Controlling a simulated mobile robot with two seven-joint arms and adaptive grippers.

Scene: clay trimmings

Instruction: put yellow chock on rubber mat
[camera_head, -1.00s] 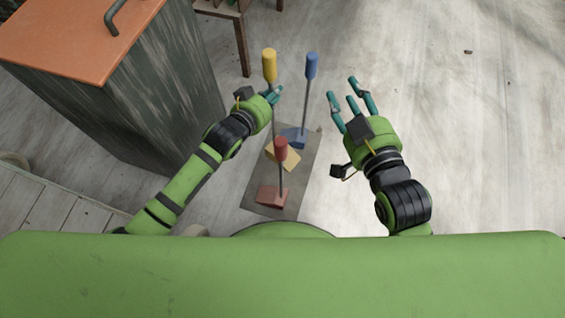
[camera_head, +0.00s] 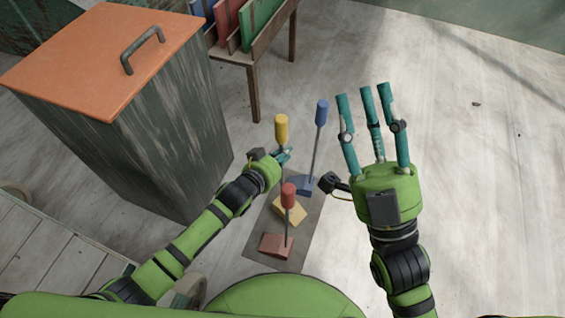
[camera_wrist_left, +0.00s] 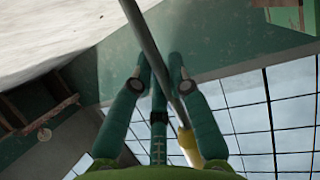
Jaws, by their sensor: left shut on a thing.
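The yellow chock is a yellow wedge (camera_head: 289,210) on a long rod with a yellow handle (camera_head: 281,129). My left gripper (camera_head: 283,156) is shut on its rod below the handle. In the left wrist view the rod runs past the fingers (camera_wrist_left: 165,85), with the yellow handle (camera_wrist_left: 189,146) near the palm. The wedge appears over the grey rubber mat (camera_head: 262,222), between the red chock (camera_head: 276,246) and the blue chock (camera_head: 301,187). I cannot tell whether it touches the mat. My right gripper (camera_head: 372,105) is open and empty, right of the mat.
A dark bin with an orange lid (camera_head: 85,60) stands left of my left arm. A wooden rack (camera_head: 262,45) with coloured boards is behind the mat. The upright red handle (camera_head: 288,196) and blue handle (camera_head: 322,112) flank the yellow rod.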

